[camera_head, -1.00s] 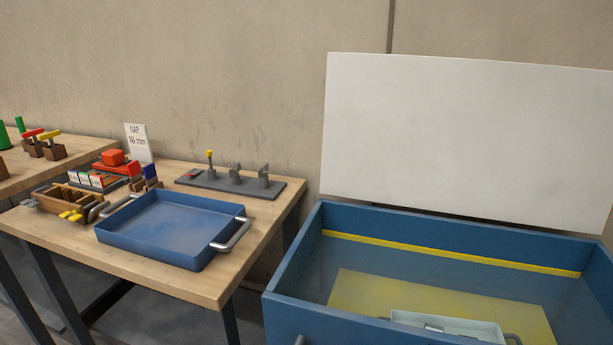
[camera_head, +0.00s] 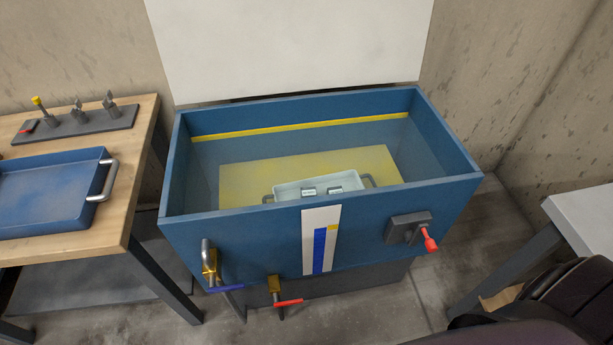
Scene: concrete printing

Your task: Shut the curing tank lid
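The blue curing tank (camera_head: 265,236) stands in the middle of the view, with its top open. Its white lid (camera_head: 290,45) stands raised, close to upright, along the tank's back edge; the lid's top runs out of the picture. Inside the tank, a pale tray (camera_head: 290,188) with side handles holds two small grey pieces, over a yellow area on the tank floor. Neither of my grippers shows; only dark parts that may be mine are at the lower right.
A wooden table with a blue tray (camera_head: 105,185) and a dark tool rack (camera_head: 75,126) stands left of the tank. Valves with a blue handle (camera_head: 225,289) and a red handle (camera_head: 288,303), and a red-tipped lever (camera_head: 430,243), stick out in front. A grey table (camera_head: 590,222) is at the right.

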